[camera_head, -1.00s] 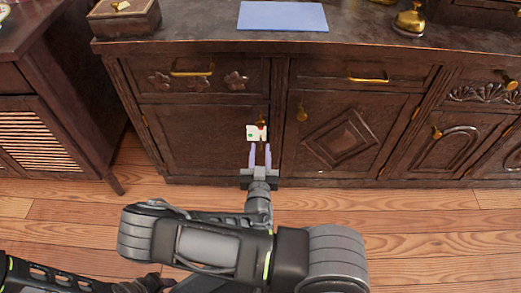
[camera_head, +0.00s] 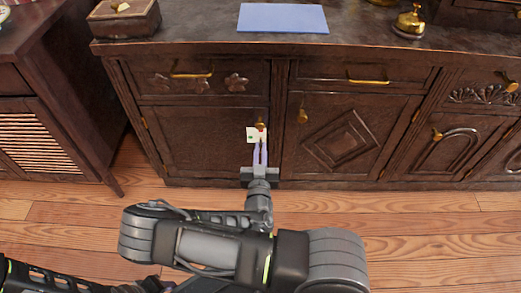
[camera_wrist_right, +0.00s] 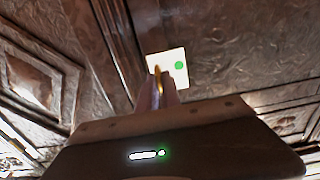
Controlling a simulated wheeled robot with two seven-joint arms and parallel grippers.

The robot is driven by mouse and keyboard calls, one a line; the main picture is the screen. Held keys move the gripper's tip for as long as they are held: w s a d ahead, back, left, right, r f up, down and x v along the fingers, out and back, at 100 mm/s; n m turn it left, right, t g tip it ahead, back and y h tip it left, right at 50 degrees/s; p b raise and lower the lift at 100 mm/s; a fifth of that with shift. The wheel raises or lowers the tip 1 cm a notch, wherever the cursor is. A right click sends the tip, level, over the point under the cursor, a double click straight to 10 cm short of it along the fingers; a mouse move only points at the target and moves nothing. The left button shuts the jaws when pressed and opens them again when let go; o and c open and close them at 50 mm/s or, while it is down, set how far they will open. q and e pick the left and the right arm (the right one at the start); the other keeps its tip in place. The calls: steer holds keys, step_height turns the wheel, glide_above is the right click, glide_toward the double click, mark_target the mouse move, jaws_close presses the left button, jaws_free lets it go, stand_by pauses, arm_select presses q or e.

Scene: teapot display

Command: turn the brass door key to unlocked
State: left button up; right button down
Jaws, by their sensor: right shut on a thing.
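The brass door key (camera_wrist_right: 158,71) shows as a thin golden strip between my right fingertips in the right wrist view. In the head view the fingers mostly hide it. Behind it, a small white plate with a green dot (camera_wrist_right: 172,58) is on the dark wooden cabinet door; the plate also shows in the head view (camera_head: 251,135). My right gripper (camera_head: 260,146) is shut on the key, its pale fingers close together in front of the plate. The key's exact angle is hard to tell. My left gripper is not in view.
A brass knob (camera_head: 261,125) is just above the fingertips, and another (camera_head: 302,116) hangs on the door to the right. Drawers with brass handles (camera_head: 368,81) are above. A blue mat (camera_head: 282,17), wooden box (camera_head: 124,18) and brass bell (camera_head: 409,22) stand on top.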

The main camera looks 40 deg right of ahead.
steer(key=shift+n, duration=0.5)
steer(key=n, duration=0.6)
steer(key=n+b, duration=0.1)
steer(key=n, duration=0.5)
steer(key=shift+w+a+f+n, duration=0.15)
steer(key=shift+a+n, duration=0.05)
steer(key=shift+n, duration=0.1)
steer(key=n+b, duration=0.1)
steer(key=n, duration=0.3)
steer(key=shift+n, duration=0.3)
stand_by(0.3)
steer(key=c, duration=1.5)
jaws_free()
steer(key=shift+c, duration=0.2)
